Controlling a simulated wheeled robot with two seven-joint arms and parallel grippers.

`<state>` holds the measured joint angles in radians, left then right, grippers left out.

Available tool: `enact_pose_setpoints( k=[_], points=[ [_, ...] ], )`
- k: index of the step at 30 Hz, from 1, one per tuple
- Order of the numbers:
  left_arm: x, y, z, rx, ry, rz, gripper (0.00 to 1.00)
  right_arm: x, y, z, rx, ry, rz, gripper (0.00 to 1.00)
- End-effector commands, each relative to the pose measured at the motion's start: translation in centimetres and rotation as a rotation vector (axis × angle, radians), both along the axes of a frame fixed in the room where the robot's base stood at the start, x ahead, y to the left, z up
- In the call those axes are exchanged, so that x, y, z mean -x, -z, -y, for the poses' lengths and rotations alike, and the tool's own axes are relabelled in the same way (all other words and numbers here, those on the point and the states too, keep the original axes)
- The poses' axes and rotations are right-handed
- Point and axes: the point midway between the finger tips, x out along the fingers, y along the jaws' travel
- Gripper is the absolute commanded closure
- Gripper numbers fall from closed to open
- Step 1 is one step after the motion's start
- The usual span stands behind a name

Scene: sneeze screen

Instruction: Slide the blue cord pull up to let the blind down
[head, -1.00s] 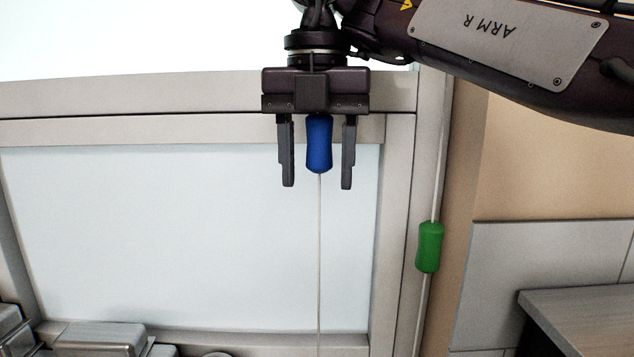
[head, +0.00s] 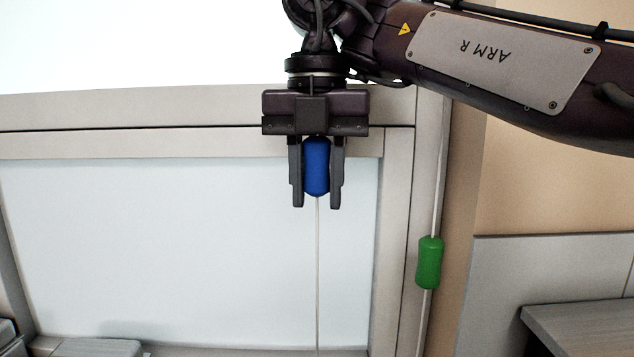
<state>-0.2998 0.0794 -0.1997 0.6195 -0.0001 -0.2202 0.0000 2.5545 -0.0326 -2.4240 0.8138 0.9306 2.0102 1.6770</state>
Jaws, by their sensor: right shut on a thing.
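The blue cord pull (head: 316,167) sits on a thin pale cord (head: 318,270) that runs straight down below it, in front of a framed pale panel. My right gripper (head: 316,192) points down from above and is shut on the blue cord pull, with one finger on each side of it. The top end of the pull meets the gripper's underside. The blind itself cannot be clearly told from the bright pale surfaces. My left gripper is not in view.
A green cord pull (head: 429,263) hangs on another cord beside the right frame post. A grey ledge (head: 585,328) is at the lower right. Metal containers (head: 88,347) stand at the lower left. The space before the panel (head: 170,240) is clear.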

Motion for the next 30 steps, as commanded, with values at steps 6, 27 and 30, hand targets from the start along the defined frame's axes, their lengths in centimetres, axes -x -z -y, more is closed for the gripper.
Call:
enact_pose_setpoints(
  k=[6, 27, 30],
  points=[
    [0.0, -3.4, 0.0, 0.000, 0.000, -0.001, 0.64, 0.0, -5.1, 0.0, -0.001, 0.004, 0.005, 1.00],
    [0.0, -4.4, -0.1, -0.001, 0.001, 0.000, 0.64, 0.0, -7.4, 0.1, -0.005, 0.002, 0.008, 0.50],
    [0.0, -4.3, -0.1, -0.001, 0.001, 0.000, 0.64, 0.0, -7.3, 0.1, -0.003, 0.002, 0.006, 0.50]
  ],
)
